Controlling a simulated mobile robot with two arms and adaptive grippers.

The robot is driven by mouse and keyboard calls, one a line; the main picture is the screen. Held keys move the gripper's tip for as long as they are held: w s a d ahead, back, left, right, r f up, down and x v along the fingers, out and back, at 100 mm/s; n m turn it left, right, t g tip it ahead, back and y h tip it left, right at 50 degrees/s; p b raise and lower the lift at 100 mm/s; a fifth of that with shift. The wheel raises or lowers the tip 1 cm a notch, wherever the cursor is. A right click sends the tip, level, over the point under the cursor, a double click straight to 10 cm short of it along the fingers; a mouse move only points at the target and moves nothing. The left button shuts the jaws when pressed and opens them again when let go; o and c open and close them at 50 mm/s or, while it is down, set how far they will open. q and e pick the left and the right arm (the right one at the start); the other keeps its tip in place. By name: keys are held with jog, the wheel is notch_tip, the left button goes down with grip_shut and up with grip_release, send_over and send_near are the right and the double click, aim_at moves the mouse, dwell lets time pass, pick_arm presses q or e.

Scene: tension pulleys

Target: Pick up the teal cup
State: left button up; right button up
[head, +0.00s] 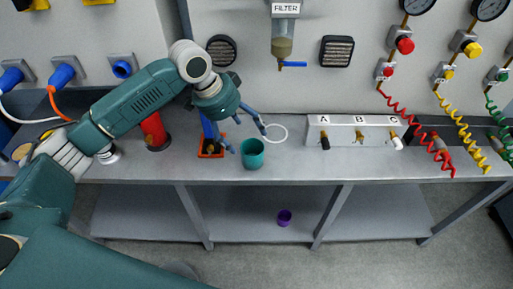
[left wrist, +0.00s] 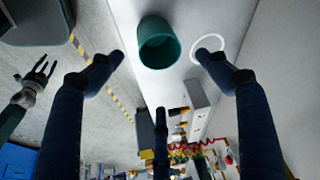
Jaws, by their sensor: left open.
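The teal cup (head: 252,154) stands upright near the front edge of the grey workbench. My left gripper (head: 247,138) is open just above and beside it, fingers pointing down around its far side. In the left wrist view the cup (left wrist: 159,45) shows beyond the open fingertips, between them and apart from them; nothing is held. My right gripper (left wrist: 36,78) shows small at the left of the left wrist view, its fingers spread and empty.
Left of the cup are an orange tray (head: 210,150) and a red cylinder (head: 155,132). A white ring (head: 275,133) lies behind right. A filter (head: 285,40) hangs above; an A-B-C valve block (head: 358,121) stands right. A purple cup (head: 284,217) sits on the lower shelf.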

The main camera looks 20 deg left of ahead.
pick_arm(q)
jog(key=p, duration=0.1)
send_near(252, 149)
jog(key=d, duration=0.1)
jog(key=s+d, duration=0.1)
jog(key=d, duration=0.1)
jog(key=shift+s+f, duration=0.2)
jog(key=shift+f, duration=0.15)
jog(key=x, duration=0.1)
jog(key=p+x, duration=0.1)
jog(key=x, duration=0.1)
jog(key=shift+s+f+p, duration=0.15)
jog(key=shift+f+p, duration=0.15)
jog(key=shift+f, duration=0.55)
jog(key=c, duration=1.1)
pick_arm(e)
jog(key=r, duration=0.2)
jog(key=shift+s+r, duration=0.25)
jog(key=shift+r, duration=0.1)
